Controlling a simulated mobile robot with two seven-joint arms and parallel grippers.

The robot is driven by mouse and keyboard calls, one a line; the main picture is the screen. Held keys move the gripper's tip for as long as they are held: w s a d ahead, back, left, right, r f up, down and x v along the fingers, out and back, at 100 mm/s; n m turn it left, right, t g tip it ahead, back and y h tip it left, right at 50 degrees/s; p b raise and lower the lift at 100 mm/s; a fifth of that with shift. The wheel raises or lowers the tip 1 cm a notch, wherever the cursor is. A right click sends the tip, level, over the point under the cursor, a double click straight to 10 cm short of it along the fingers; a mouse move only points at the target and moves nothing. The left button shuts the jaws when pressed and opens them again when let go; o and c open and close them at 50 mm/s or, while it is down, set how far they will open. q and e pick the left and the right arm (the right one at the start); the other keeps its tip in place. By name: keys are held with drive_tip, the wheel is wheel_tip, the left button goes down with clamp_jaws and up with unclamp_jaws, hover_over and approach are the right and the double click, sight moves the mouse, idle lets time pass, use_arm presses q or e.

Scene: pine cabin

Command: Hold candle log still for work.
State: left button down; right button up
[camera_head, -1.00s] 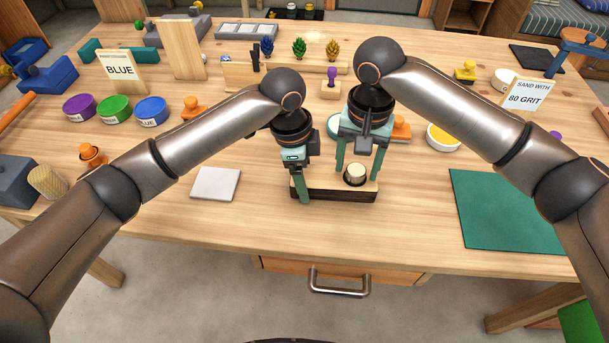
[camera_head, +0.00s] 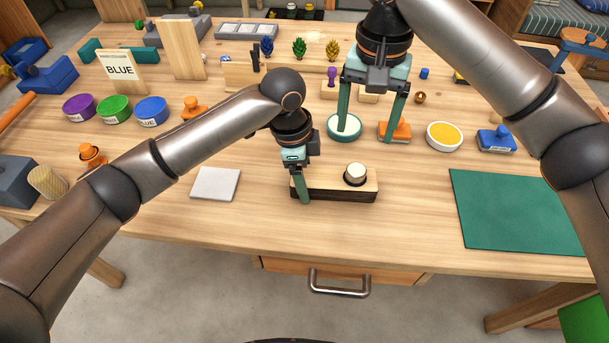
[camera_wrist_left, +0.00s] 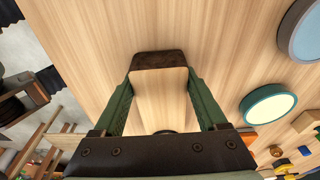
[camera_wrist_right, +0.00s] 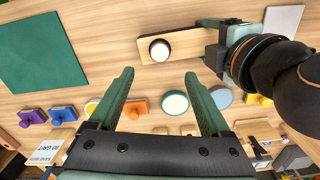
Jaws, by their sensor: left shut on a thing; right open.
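The candle log (camera_head: 325,190) is a short wooden block with dark bark along its front side, lying near the table's front edge. A pale round candle (camera_head: 355,173) in a dark cup sits at its right end. My left gripper (camera_head: 301,188) is shut on the log's left end; the left wrist view shows the log (camera_wrist_left: 160,80) between both fingers. In the right wrist view the log (camera_wrist_right: 185,44) and candle (camera_wrist_right: 160,50) lie beyond the fingers. My right gripper (camera_head: 370,130) is open and empty, above the table behind the log.
A teal round dish (camera_head: 344,136), an orange-handled block (camera_head: 396,133) and a yellow-filled white bowl (camera_head: 445,137) stand behind the log. A blue block (camera_head: 497,140) and green mat (camera_head: 510,205) lie right. A white tile (camera_head: 215,184) lies left, with free table between.

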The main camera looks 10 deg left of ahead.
idle(0.3)
use_arm(q)
unclamp_jaws()
wheel_tip(320, 180, up, 12)
drive_tip(key=a, duration=0.1)
drive_tip(key=shift+a, duration=0.35)
